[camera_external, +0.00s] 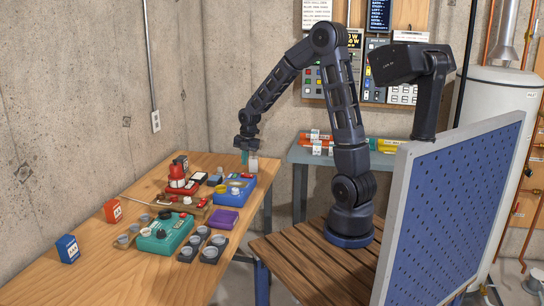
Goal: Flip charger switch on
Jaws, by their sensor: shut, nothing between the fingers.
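My gripper (248,155) hangs from my arm above the far right part of the wooden table, pointing down, over the blue device. Its fingers are small in the picture. A blue device (231,193) with small parts on top lies below it. A red device (177,184) stands at the back left. I cannot tell which of these is the charger, nor see a switch or its position clearly.
Several grey cups in dark holders (203,245) and a purple tray (222,219) stand close together. A red box (112,210) and a blue box (68,248) stand at the left. The wooden table (120,275) is bare in front. A blue pegboard panel (455,215) stands at the right.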

